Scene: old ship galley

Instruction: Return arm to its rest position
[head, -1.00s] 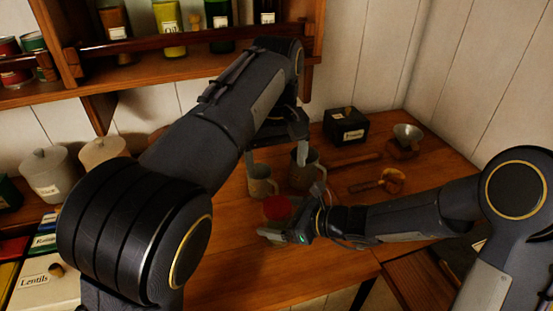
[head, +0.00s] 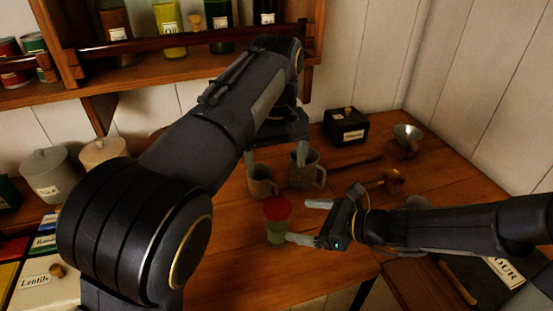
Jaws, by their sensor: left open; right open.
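My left gripper (head: 277,150) is above the back of the wooden counter (head: 235,262). Its jaws are open over two mugs, a smaller mug (head: 261,181) on the left and a larger grey mug (head: 305,169) on the right. Whether a finger touches either mug is hard to tell. My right gripper (head: 305,220) is open, low over the counter, with its fingers pointing left. A jar with a red lid (head: 277,211) and greenish contents stands upright just left of its fingertips. I cannot see the jar held between the fingers.
A black box (head: 346,127) and a metal funnel-topped grinder (head: 406,138) stand at the back right. Lidded pots (head: 50,174) and a Lentils box (head: 44,283) are at the left. A shelf (head: 180,50) with bottles hangs above. The front counter is fairly clear.

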